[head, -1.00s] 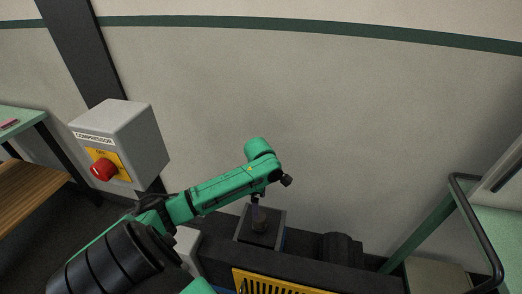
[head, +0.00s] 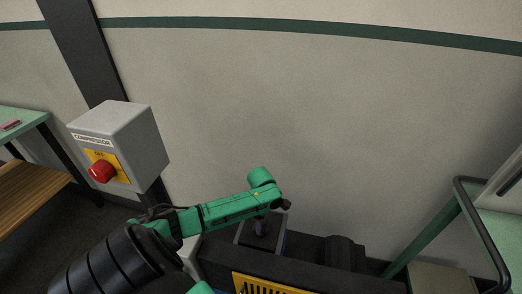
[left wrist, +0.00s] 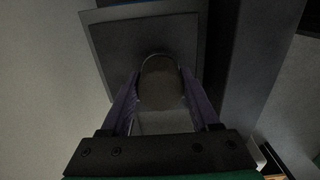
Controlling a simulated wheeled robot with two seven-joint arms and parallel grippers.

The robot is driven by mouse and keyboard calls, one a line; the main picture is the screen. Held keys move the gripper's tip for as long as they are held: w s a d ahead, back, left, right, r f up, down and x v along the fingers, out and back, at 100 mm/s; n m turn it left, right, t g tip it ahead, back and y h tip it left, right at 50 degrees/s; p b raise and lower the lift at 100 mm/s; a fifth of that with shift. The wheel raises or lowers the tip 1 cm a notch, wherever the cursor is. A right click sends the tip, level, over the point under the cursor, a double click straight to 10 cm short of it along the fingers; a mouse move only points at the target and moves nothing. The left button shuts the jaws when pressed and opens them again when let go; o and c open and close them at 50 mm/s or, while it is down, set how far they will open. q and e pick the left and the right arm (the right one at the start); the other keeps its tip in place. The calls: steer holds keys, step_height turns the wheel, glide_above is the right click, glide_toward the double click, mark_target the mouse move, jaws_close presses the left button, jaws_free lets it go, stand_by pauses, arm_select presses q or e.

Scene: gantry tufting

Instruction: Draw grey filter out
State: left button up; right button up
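A dark grey square housing (head: 246,234) stands on the machine at lower middle in the head view; it also shows in the left wrist view (left wrist: 113,46). A rounded dark grey piece (left wrist: 161,84), probably the filter's grip, stands up from it in the left wrist view. My left gripper (head: 261,227) points down over the housing. Its two purplish fingers (left wrist: 160,92) are open, one on each side of the rounded piece. I cannot tell whether they touch it. In the head view the arm and fingers hide most of the piece. My right gripper is not in view.
A grey compressor box (head: 122,143) with a red knob (head: 102,172) is on the left. A black rail (head: 482,215) stands at far right.

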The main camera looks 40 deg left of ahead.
arm_select(q)
steer(key=shift+r+n+p, duration=0.2)
steer(key=shift+n+p, duration=0.2)
steer(key=shift+p, duration=0.3)
steer(key=shift+n+p, duration=0.9)
steer(key=shift+p, duration=0.15)
steer(key=shift+f, duration=0.1)
steer(key=shift+f+n, duration=0.1)
steer(key=shift+n, duration=0.2)
steer(key=shift+r+n+p, duration=0.2)
steer(key=shift+n+p, duration=0.2)
steer(key=shift+p, duration=0.35)
steer(key=shift+n+p, duration=0.75)
steer(key=shift+n, duration=0.15)
steer(key=shift+a+f+n, duration=0.1)
steer(key=shift+f+n, duration=0.1)
steer(key=shift+n, duration=0.1)
steer(key=shift+w, duration=0.1)
